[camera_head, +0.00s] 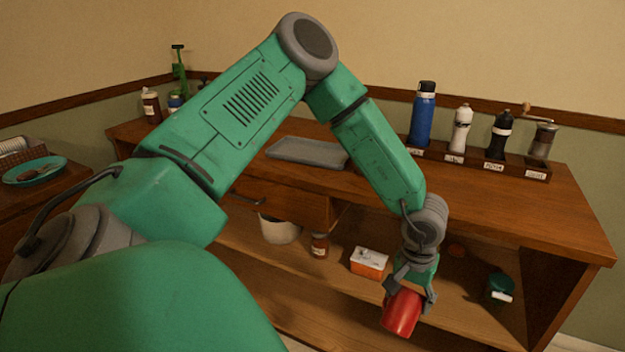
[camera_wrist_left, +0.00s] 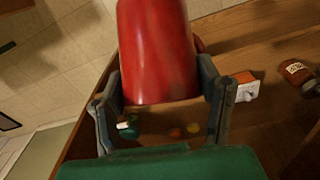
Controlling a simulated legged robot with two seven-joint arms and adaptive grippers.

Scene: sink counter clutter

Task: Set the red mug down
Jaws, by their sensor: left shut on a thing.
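The red mug (camera_head: 402,313) is held in my left gripper (camera_head: 408,292), in front of the open lower shelf of the wooden counter. The mug is tilted in the head view. In the left wrist view the red mug (camera_wrist_left: 157,55) fills the top middle, between the two fingers of my left gripper (camera_wrist_left: 162,88), which is shut on it. Part of what may be its handle shows at its right side. I cannot see what, if anything, is under the mug. My right gripper is not in view.
The lower shelf (camera_head: 455,290) holds an orange-and-white box (camera_head: 369,262), a brown jar (camera_head: 320,245), a white pot (camera_head: 279,229) and a green item (camera_head: 498,287). The counter top (camera_head: 500,205) has free room in front of the bottle rack (camera_head: 480,160). A grey tray (camera_head: 308,151) lies left.

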